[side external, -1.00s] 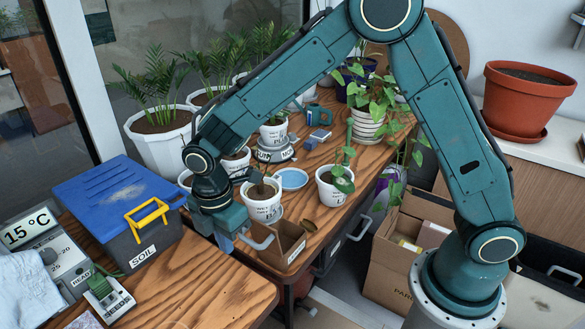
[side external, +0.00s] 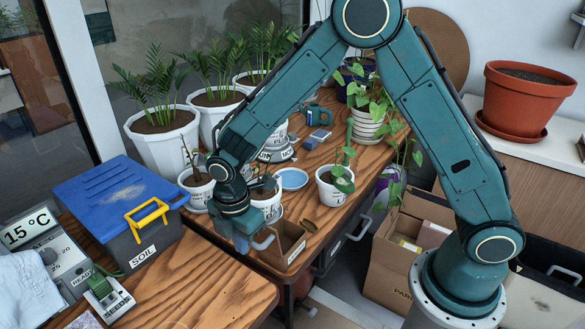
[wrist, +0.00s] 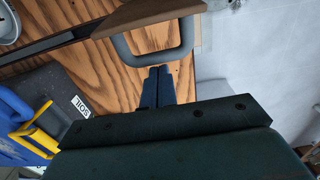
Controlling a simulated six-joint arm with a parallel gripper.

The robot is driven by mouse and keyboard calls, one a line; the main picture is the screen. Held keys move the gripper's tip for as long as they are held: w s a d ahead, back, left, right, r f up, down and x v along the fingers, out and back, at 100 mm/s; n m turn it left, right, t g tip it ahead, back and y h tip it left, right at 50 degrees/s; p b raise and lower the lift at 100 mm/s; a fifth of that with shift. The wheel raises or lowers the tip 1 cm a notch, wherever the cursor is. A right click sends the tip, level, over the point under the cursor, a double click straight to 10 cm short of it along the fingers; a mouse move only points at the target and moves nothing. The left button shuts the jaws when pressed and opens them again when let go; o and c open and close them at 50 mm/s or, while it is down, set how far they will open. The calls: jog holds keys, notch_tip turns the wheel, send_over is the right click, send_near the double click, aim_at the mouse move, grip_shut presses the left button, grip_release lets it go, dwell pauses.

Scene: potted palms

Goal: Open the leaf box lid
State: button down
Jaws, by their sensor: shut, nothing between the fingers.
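A small brown box (side external: 293,249) with a white label stands at the table's right edge, and I take it for the leaf box. A grey loop handle (side external: 264,241) sticks out from its left side. How far its lid stands open I cannot tell. In the wrist view the handle (wrist: 152,57) hangs from a brown panel (wrist: 150,14). My gripper (side external: 242,244) is shut and empty just left of the handle. In the wrist view my gripper's fingertips (wrist: 158,70) lie together close by the handle's loop; contact is unclear.
A grey soil box (side external: 150,244) with a blue lid (side external: 115,195) and yellow handle stands to the left. White pots, one of them a pot with a leafy plant (side external: 332,190), crowd behind my gripper. The wooden table (side external: 215,290) is bare in front.

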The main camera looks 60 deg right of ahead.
dwell(0.3)
jog(key=shift+d+r+y, duration=0.3)
jog(key=shift+d+r, duration=0.1)
jog(key=shift+d, duration=0.2)
jog(key=shift+d+r+y, duration=0.3)
jog(key=shift+d+r, duration=0.05)
jog(key=shift+d, duration=0.2)
jog(key=shift+a, duration=0.15)
notch_tip(320, 180, up, 9)
jog(key=a, duration=0.2)
dwell(0.5)
